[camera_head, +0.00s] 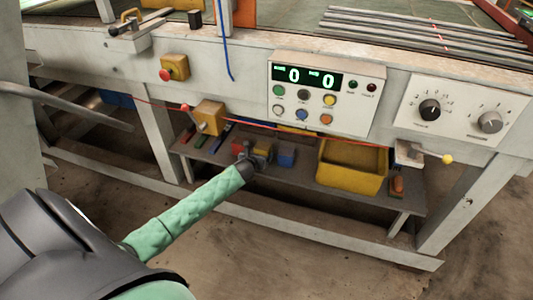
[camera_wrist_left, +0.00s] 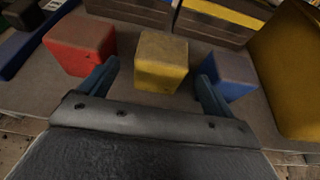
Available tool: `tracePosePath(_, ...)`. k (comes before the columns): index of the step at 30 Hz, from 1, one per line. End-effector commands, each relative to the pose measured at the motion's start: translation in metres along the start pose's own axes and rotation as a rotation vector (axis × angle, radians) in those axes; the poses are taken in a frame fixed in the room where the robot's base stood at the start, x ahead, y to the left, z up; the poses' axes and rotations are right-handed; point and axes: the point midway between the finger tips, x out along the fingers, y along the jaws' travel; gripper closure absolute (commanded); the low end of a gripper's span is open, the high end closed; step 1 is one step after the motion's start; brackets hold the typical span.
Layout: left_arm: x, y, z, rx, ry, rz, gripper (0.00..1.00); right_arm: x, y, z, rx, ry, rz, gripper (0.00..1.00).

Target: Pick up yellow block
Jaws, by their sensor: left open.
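The yellow block (camera_wrist_left: 161,62) sits on the grey shelf, between a red block (camera_wrist_left: 80,44) on its left and a blue block (camera_wrist_left: 230,75) on its right. My left gripper (camera_wrist_left: 152,82) is open, its two fingers on either side of the near part of the yellow block. I cannot tell if the fingers touch it. In the head view my left gripper (camera_head: 250,163) reaches onto the shelf under the machine. The yellow block (camera_head: 263,149) is partly hidden there, next to the blue block (camera_head: 286,155). My right gripper is not in view.
A yellow bin (camera_head: 352,166) stands on the shelf to the right of the blocks. The shelf (camera_head: 210,160) lies beneath the machine's front panel, with a control box (camera_head: 322,92) above it. A lever with a yellow knob (camera_head: 447,159) sticks out at right.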

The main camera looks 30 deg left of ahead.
Motion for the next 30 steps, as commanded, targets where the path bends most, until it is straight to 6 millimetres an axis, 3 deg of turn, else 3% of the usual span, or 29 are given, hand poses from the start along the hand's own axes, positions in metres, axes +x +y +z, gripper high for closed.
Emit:
tracePosePath(16, 0.057, -0.002, -0.003, -0.006, 0.002, 0.000, 0.11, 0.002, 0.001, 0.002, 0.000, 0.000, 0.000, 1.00)
tracePosePath(27, 0.064, -0.002, -0.003, -0.005, 0.001, -0.001, 0.11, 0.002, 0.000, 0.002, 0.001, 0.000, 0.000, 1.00)
tracePosePath(30, 0.064, -0.002, -0.003, -0.005, 0.001, -0.001, 0.31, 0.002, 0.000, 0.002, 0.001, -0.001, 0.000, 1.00)
